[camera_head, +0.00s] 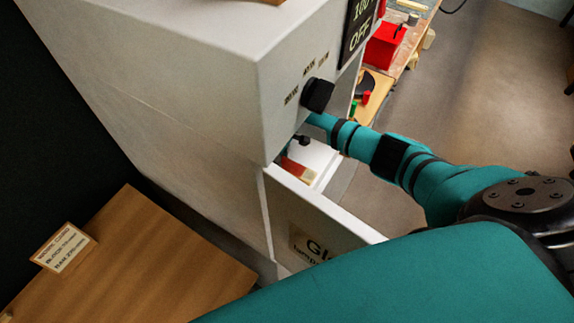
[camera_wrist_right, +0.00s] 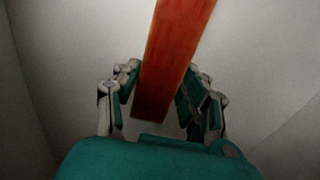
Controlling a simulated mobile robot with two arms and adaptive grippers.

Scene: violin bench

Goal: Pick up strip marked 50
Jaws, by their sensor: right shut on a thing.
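A reddish-orange wooden strip (camera_wrist_right: 172,60) shows in the right wrist view, running from the top edge down between the fingers. My right gripper (camera_wrist_right: 163,78) is shut on it near its lower end. No marking is readable on the strip, so I cannot tell if it is the one marked 50. In the head view my right arm reaches in behind the edge of a white cabinet (camera_head: 190,75), which hides most of the gripper. A reddish piece (camera_head: 295,168) shows in the gap there, partly hidden. My left gripper is not in view.
The cabinet has a black knob (camera_head: 318,95) and a dark sign reading OFF. A wooden top (camera_head: 130,255) with a small card (camera_head: 63,247) lies at left. A red box (camera_head: 383,46) stands behind.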

